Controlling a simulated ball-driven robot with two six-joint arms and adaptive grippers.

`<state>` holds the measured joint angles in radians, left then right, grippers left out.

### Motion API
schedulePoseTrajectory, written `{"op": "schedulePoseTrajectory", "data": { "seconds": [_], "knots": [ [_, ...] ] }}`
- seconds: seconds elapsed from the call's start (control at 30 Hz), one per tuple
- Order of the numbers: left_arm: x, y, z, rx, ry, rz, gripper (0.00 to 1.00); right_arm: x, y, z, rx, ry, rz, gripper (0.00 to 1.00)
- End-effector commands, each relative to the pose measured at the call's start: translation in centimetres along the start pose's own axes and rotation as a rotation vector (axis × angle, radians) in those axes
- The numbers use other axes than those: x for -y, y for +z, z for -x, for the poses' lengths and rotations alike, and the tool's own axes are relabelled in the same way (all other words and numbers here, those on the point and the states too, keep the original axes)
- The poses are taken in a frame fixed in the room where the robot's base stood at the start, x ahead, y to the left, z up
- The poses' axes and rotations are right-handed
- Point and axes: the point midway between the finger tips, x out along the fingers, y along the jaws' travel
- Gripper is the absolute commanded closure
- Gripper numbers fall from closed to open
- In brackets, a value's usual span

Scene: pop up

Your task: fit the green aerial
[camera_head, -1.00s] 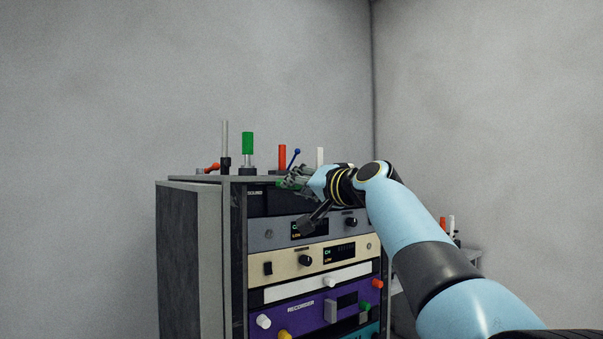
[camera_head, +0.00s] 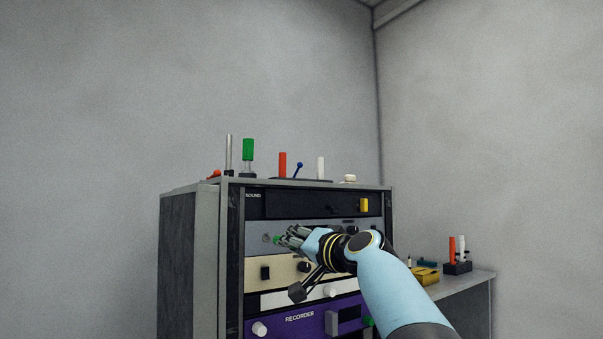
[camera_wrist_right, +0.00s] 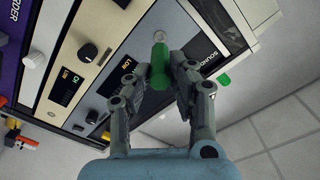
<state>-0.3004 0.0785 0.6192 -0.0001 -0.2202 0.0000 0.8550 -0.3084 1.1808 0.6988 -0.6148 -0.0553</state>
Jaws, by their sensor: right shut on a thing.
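My right gripper (camera_head: 284,239) is shut on the green aerial (camera_head: 277,239) in front of the left end of the grey-blue unit (camera_head: 258,229). In the right wrist view the green aerial (camera_wrist_right: 158,62) sits between the two fingertips and points at a round pale fitting (camera_wrist_right: 161,20) on the panel. I cannot tell whether the aerial touches it. Another green piece (camera_wrist_right: 223,80) shows to the right of the fingers; what it belongs to is unclear. My left gripper is not in view.
On top of the rack stand a metal rod (camera_head: 229,155), a green-capped post (camera_head: 248,150), a red post (camera_head: 283,164), a blue-knobbed lever (camera_head: 298,166) and a white post (camera_head: 320,166). Knobs stick out below the gripper. A side table (camera_head: 465,282) holds small items at right.

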Motion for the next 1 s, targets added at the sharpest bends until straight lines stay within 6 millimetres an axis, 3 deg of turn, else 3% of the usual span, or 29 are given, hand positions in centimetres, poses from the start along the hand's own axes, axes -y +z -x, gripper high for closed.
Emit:
{"op": "schedulePoseTrajectory", "data": {
  "seconds": [0.37, 1.0],
  "knots": [
    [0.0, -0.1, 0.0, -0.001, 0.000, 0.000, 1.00, 0.1, 0.0, -0.1, 0.000, 0.000, 0.000, 1.00],
    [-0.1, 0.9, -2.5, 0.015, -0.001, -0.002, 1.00, 0.0, 0.1, -3.1, 0.002, 0.000, -0.001, 1.00]
  ]
}}
